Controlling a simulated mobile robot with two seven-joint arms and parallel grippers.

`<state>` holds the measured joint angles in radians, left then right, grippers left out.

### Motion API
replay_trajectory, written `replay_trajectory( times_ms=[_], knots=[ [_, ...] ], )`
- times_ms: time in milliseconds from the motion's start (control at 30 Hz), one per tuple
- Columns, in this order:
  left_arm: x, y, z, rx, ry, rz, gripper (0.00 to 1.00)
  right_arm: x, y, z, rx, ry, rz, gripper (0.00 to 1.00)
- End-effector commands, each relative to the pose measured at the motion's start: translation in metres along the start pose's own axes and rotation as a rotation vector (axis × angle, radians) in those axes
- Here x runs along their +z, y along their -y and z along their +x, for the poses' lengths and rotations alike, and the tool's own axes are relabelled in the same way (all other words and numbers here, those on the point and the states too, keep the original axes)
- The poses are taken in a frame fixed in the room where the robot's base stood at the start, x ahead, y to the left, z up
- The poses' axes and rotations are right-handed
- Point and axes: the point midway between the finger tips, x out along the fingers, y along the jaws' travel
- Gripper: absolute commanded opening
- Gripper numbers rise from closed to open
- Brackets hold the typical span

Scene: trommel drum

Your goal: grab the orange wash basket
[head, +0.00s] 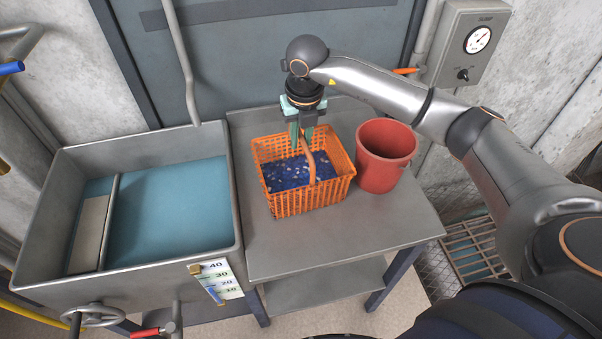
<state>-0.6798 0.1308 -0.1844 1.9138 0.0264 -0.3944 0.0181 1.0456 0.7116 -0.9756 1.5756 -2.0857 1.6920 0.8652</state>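The orange wash basket (312,198) stands on the grey metal table, with dark blue speckled contents in it. The basket looks upright and rests on the table. My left gripper is not in view.
A red bucket (384,157) stands close to the basket's right side. To the left is a metal tank (236,187) of blue water, with a level scale (217,280) on its front. The table's front part (330,232) is clear. A gauge box (470,42) hangs on the wall.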

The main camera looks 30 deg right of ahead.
Motion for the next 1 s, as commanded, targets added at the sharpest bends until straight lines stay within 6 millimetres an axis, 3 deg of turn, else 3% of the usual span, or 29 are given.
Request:
replay_trajectory(
  times_ms=[200,1000],
  knots=[
    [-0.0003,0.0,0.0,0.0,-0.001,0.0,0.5,0.0001,0.0,-0.0003,0.0,0.0,0.0,0.0],
    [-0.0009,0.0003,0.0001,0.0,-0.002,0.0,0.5,0.0003,0.0001,-0.0007,0.0,0.001,0.0,0.0]
  ],
)
